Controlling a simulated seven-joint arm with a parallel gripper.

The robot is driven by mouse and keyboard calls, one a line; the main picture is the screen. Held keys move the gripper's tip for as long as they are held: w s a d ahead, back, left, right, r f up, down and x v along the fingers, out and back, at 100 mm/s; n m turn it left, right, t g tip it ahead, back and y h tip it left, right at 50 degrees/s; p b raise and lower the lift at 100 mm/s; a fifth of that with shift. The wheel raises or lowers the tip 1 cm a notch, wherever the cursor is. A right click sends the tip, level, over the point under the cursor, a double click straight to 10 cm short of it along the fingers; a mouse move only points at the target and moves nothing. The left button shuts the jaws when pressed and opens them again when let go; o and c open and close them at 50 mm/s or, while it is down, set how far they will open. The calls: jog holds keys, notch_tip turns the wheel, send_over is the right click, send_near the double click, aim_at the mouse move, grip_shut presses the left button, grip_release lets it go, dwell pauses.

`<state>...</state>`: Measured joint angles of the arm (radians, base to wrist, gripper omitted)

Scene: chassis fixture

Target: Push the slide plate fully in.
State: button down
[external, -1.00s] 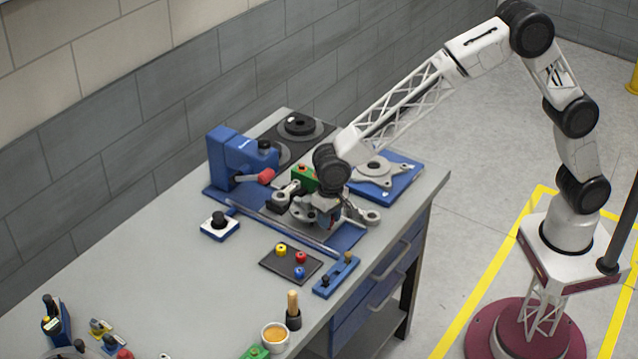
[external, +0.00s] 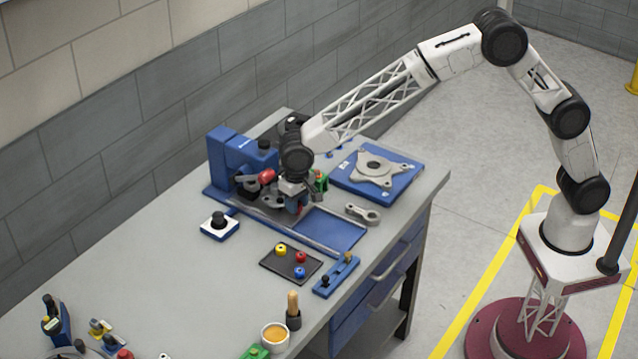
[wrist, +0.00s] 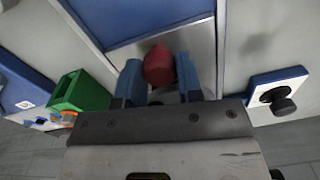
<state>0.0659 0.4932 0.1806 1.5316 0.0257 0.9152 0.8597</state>
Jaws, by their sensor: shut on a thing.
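The slide plate (external: 265,200) is a grey metal plate carrying grey parts. It sits on the blue fixture base (external: 335,231), with its far end close to the blue fixture block under the red-tipped handle (external: 266,176). My gripper (external: 297,210) is low over the plate's near end. In the wrist view, the blue fingers of my gripper (wrist: 160,88) are shut on a red knob (wrist: 158,65), with grey metal (wrist: 200,45) behind it. My wrist hides part of the plate in the external view, and I cannot tell whether a gap remains at its far end.
A green block (external: 321,181) stands just right of my gripper. A blue tray with a grey bracket (external: 374,169) lies farther right. A loose grey link (external: 362,214) lies near the table edge. A white-and-blue button box (external: 219,225) and a dark tray (external: 270,266) are nearby.

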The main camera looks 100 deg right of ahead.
jog(key=c, duration=0.8)
grip_release()
jog(key=shift+w+d, duration=0.1)
jog(key=shift+r, duration=0.15)
jog(key=shift+r, duration=3.8)
jog(key=shift+s, duration=0.2)
